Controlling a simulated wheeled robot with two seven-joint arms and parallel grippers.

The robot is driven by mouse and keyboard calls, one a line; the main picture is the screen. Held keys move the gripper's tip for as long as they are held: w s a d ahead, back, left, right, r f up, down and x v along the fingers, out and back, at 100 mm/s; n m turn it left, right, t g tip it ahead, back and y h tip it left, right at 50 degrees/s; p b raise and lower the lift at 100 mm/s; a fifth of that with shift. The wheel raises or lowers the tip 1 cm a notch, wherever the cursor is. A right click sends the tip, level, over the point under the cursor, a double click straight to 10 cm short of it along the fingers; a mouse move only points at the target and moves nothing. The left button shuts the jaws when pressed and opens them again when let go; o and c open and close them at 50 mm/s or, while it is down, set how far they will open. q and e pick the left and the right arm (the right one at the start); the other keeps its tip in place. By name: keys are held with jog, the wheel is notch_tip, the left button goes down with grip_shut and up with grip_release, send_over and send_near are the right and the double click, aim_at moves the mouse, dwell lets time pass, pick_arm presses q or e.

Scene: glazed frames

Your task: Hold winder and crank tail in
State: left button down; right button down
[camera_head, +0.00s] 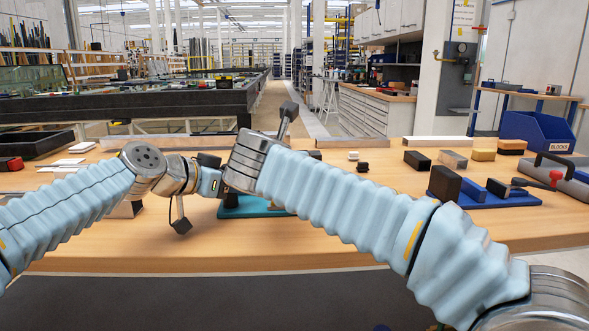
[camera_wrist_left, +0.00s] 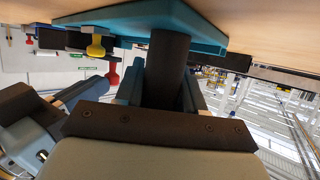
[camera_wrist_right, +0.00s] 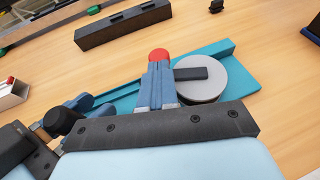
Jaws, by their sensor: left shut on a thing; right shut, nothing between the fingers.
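The winder has a teal base (camera_wrist_right: 236,62), also in the head view (camera_head: 250,207), and a round grey drum (camera_wrist_right: 205,88) with a dark bar across its top. A red knob (camera_wrist_right: 159,55) stands beside the drum. In the left wrist view, my left gripper (camera_wrist_left: 162,88) is shut on the winder's dark post (camera_wrist_left: 168,62) under the base (camera_wrist_left: 185,22). In the right wrist view, my right gripper (camera_wrist_right: 157,84) is shut and empty, its fingertips close to the red knob; I cannot tell if they touch. In the head view both grippers are mostly hidden by my arms. I cannot make out the tail.
A long dark bar (camera_wrist_right: 122,25) lies behind the winder.

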jog(key=m+h, duration=0.1)
jog(key=w+m+g+h, duration=0.1)
jog(key=m+h, duration=0.1)
jog(key=w+m+g+h, duration=0.1)
jog(key=shift+w+a+h, duration=0.25)
jog(key=shift+a+h, duration=0.1)
jog(key=shift+h, duration=0.05)
jog(key=shift+w+d, duration=0.25)
jog(key=shift+w, duration=0.45)
jog(key=shift+w+d, duration=0.2)
jog(key=shift+w, duration=0.5)
jog(key=shift+w+d, duration=0.5)
jog(key=shift+w, duration=0.25)
jog(key=v, duration=1.2)
jog(key=shift+r, duration=0.15)
pick_arm(q)
jog(key=c, duration=0.6)
grip_release()
pick_arm(e)
jog(key=shift+w, duration=0.1)
